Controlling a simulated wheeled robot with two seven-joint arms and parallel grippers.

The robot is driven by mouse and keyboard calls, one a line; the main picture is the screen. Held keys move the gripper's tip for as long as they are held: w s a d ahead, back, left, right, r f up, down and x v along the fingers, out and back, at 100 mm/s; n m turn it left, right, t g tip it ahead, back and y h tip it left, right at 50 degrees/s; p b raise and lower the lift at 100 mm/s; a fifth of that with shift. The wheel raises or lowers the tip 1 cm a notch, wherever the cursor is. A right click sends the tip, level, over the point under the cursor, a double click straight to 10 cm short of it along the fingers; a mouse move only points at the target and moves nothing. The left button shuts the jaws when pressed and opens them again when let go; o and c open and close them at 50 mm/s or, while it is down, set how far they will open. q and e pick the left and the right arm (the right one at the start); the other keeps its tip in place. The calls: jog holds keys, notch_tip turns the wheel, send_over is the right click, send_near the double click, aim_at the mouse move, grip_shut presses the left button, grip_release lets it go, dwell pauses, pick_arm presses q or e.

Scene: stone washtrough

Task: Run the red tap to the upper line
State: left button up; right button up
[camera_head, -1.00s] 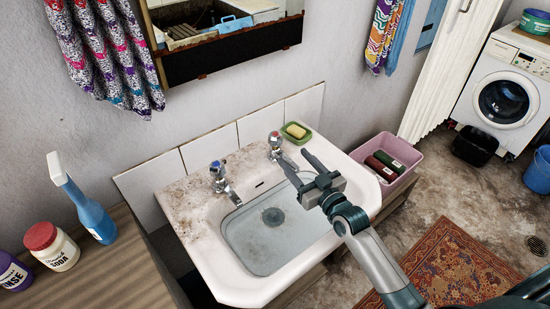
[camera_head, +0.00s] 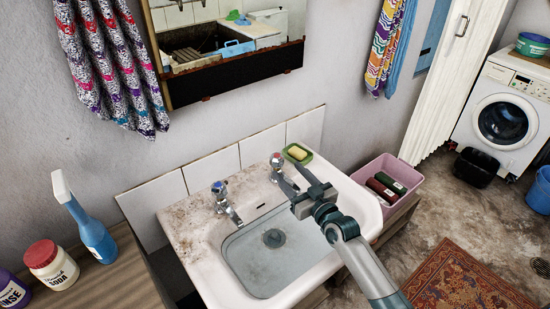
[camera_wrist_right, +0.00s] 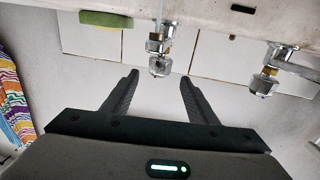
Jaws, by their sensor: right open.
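The red tap (camera_head: 276,161), a chrome tap with a red mark on its top, stands on the back rim of the white basin (camera_head: 188,240), at the right. The blue tap (camera_head: 220,189) stands to its left. My right gripper (camera_head: 287,171) is open and empty, fingers pointing at the red tap from the front right. In the right wrist view the red tap (camera_wrist_right: 158,50) lies just beyond and between my fingertips (camera_wrist_right: 158,76), apart from them. The basin's inside looks grey-blue around the drain, like standing water. I cannot make out an upper line. My left gripper is out of view.
A green soap dish (camera_head: 303,158) with yellow soap sits right of the red tap. A pink tub (camera_head: 404,172) stands right of the basin. A spray bottle (camera_head: 90,232) and a soda jar (camera_head: 50,265) stand on the left counter. A mirror hangs above.

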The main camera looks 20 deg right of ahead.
aim_at(280, 163)
jog(key=x, duration=0.4)
jog(key=shift+w+r+p, duration=0.1)
jog(key=shift+w+p, duration=0.2)
jog(key=x, duration=0.3)
jog(key=shift+w+a, duration=0.15)
jog(key=shift+w, duration=0.2)
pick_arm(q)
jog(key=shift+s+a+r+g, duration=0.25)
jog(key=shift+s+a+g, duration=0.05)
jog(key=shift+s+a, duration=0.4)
pick_arm(e)
jog(key=c, duration=1.1)
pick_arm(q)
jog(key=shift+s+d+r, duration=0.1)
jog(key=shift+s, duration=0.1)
pick_arm(e)
jog(key=shift+o, duration=0.2)
